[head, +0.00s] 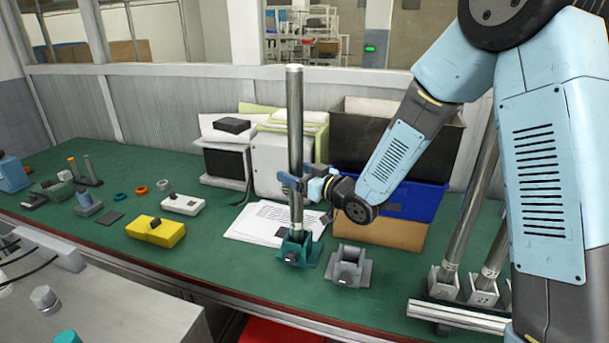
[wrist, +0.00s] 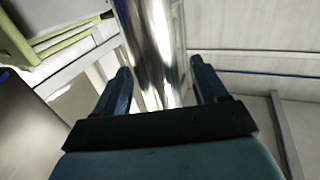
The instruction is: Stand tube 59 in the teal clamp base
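A tall metal tube (head: 295,110) stands upright with its lower end in the teal clamp base (head: 299,250) on the green bench. A pale label band shows near its foot, too small to read, so I cannot confirm that it is tube 59. My gripper (head: 293,183) is at the tube's lower middle, above the base. How deep the foot sits in the base is hidden.
A grey clamp base (head: 349,267) stands right of the teal one. A rack (head: 460,316) with more tubes is at the right. Behind are papers (head: 260,222), a blue bin (head: 410,201) and a cardboard box (head: 380,233). A yellow block (head: 156,232) lies left.

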